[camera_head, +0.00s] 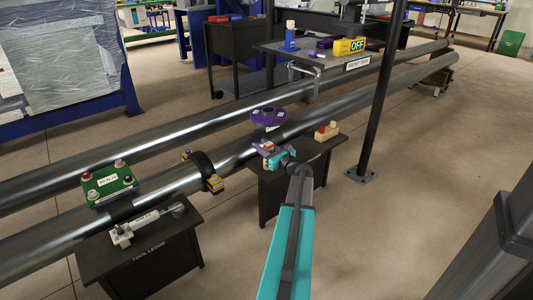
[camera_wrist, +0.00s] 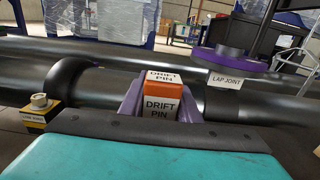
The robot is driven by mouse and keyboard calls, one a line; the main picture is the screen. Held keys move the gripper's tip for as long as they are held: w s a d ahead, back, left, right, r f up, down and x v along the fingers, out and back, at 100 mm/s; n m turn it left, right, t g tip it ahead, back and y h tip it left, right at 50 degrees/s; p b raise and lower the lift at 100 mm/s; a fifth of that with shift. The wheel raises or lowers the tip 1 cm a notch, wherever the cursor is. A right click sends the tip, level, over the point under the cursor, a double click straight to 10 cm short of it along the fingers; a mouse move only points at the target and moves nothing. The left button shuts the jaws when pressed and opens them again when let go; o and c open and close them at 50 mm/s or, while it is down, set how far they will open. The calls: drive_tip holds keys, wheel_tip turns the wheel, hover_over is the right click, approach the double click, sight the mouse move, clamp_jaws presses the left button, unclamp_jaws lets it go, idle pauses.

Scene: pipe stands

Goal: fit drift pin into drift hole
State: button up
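The drift pin (camera_wrist: 161,98), an orange block with white labels reading "DRIFT PIN", sits between the purple fingers of my gripper (camera_wrist: 160,104) in the wrist view. The fingers flank it closely on both sides, and its lower end is hidden behind my dark and teal wrist parts. In the head view my gripper (camera_head: 264,150) is over the near pipe, just in front of the purple lap joint disc (camera_head: 268,116). The lap joint (camera_wrist: 216,58) stands beyond and right of the pin in the wrist view. I cannot make out a drift hole in either view.
Two long dark pipes (camera_head: 346,98) run across the scene. A tool ledge (camera_head: 148,260) is at lower left. A black post (camera_head: 381,100) stands right.

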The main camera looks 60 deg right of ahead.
drive_tip(key=shift+c, duration=0.7)
drive_tip(key=shift+r, duration=0.15)
wheel_tip(320, 180, up, 10)
drive_tip(key=p, duration=0.4)
